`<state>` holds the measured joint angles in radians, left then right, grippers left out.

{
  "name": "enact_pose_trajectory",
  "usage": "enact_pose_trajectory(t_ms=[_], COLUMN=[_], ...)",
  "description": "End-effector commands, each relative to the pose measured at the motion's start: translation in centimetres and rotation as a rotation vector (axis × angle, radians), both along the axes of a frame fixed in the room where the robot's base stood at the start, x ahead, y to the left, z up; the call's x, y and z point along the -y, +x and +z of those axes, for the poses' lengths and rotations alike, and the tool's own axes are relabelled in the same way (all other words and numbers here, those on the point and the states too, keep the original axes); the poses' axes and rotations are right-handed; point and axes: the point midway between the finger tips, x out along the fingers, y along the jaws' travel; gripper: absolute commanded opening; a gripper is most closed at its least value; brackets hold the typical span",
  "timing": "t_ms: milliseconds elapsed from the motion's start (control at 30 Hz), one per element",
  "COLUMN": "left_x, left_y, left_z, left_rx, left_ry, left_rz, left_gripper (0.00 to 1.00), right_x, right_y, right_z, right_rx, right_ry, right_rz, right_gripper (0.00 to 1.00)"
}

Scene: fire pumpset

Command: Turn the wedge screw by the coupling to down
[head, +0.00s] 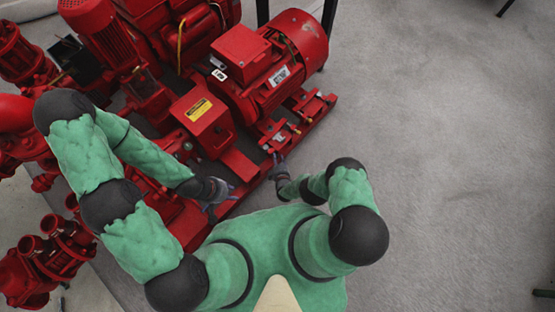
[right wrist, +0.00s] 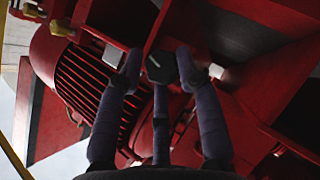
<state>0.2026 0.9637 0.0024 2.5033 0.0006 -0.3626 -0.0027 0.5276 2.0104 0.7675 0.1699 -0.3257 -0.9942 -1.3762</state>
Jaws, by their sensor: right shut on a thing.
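My right gripper (head: 278,160) is at the near edge of the red pump base, below the motor's foot, in the head view. In the right wrist view its fingers (right wrist: 158,64) are closed around a dark, blocky piece (right wrist: 161,69), which looks like the wedge screw's head under a red frame. Its turned position is hard to tell. The coupling guard (head: 203,117), a red box with a yellow label, stands left of this gripper. My left gripper (head: 219,195) is over the red base, with fingers spread and nothing visible between them.
The red motor (head: 283,72) sits on the base behind my right gripper, and its ribbed housing also fills the left of the right wrist view (right wrist: 85,85). Red pipes and flanges (head: 45,260) stand at lower left.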

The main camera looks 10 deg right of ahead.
Motion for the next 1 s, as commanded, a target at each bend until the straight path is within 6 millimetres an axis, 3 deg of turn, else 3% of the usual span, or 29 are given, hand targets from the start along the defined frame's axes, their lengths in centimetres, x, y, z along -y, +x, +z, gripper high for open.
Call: enact_pose_trajectory(t_ms=[33,167,200,233,700,1000], left_x=[0.0,0.0,0.0,0.0,0.0,0.0], left_y=[0.0,0.0,0.0,0.0,0.0,0.0], left_z=[-0.1,-0.1,-0.1,-0.1,0.0,0.0], left_rx=[0.0,0.0,0.0,0.0,0.0,0.0], left_ry=[0.0,0.0,0.0,0.0,0.0,0.0], left_rz=[0.0,0.0,0.0,0.0,0.0,0.0], left_gripper=[0.37,0.37,0.37,0.37,0.37,0.37], right_x=[-0.2,-0.2,-0.2,-0.2,0.0,-0.1], right_y=[-1.0,-1.0,-1.0,-1.0,-0.5,-2.6], right_z=[-0.8,-0.8,-0.8,-0.8,-0.3,0.8], right_rx=[-0.027,-0.027,-0.027,-0.027,-0.012,-0.013], right_ry=[0.011,0.012,0.012,0.012,0.005,0.006], right_rz=[-0.009,-0.009,-0.009,-0.009,-0.005,-0.006], right_gripper=[0.03,0.03,0.47,0.55,0.55,0.55])
